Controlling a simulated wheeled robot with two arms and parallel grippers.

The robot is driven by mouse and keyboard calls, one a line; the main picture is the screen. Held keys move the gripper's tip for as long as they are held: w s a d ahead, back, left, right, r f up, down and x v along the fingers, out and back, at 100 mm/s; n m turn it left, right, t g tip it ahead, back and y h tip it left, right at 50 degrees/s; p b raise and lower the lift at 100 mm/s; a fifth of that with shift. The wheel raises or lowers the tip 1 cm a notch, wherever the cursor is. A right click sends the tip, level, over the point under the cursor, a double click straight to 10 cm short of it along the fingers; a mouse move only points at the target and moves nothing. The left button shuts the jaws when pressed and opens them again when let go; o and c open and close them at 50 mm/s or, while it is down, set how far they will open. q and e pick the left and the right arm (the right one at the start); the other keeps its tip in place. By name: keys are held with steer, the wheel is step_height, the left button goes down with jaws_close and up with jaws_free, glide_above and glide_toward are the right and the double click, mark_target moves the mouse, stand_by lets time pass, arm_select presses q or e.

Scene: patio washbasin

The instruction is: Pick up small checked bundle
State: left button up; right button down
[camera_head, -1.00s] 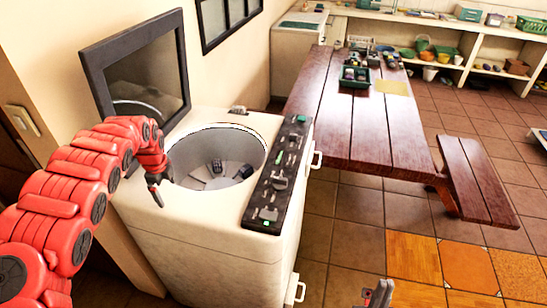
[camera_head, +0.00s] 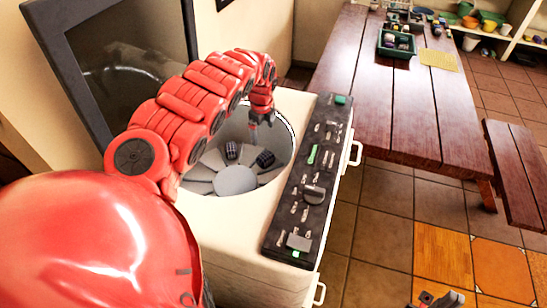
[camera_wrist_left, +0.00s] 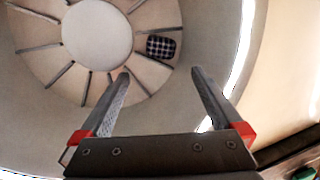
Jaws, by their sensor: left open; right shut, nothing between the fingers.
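Two small dark bundles lie in the washer drum (camera_head: 281,176) in the head view: one at the left (camera_head: 232,150) and one at the right (camera_head: 265,159). In the left wrist view a single dark bundle with a light check (camera_wrist_left: 161,46) lies on the drum floor, beyond the fingertips. I cannot tell which of the two it is. My left gripper (camera_head: 261,121) reaches over the drum opening, pointing down. It is open and empty in the left wrist view (camera_wrist_left: 160,75), apart from the bundle. My right gripper (camera_head: 440,299) is shut and empty at the bottom edge.
The washer's raised lid (camera_head: 125,60) stands behind my left arm. A dark control panel (camera_head: 311,180) runs along the washer's right side. A wooden table (camera_head: 390,110) with a green tray (camera_head: 396,43) and a bench (camera_head: 520,170) stand to the right, with open tiled floor before them.

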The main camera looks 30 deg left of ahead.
arm_select(q)
steer(key=b, duration=0.8)
glide_above(266, 155)
steer(key=s, duration=0.1)
steer(key=f, duration=0.9)
steer(key=shift+s+d+f, duration=0.1)
steer(key=shift+s+f, duration=0.1)
steer(key=shift+f, duration=0.05)
steer(key=shift+w+f+p, duration=0.15)
steer(key=shift+f+p, duration=0.25)
steer(key=shift+p, duration=0.25)
steer(key=shift+a+f, duration=0.2)
steer(key=shift+f, duration=0.3)
steer(key=f, duration=0.1)
steer(key=w+f, duration=0.1)
steer(key=f, duration=0.1)
steer(key=shift+d+f+p, duration=0.15)
steer(key=shift+f+p, duration=0.15)
steer(key=shift+p, duration=0.1)
steer(key=shift+a+f, duration=0.2)
steer(key=shift+f, duration=0.4)
steer(key=c, duration=1.3)
steer(key=shift+c, duration=0.2)
steer(key=shift+r, duration=0.15)
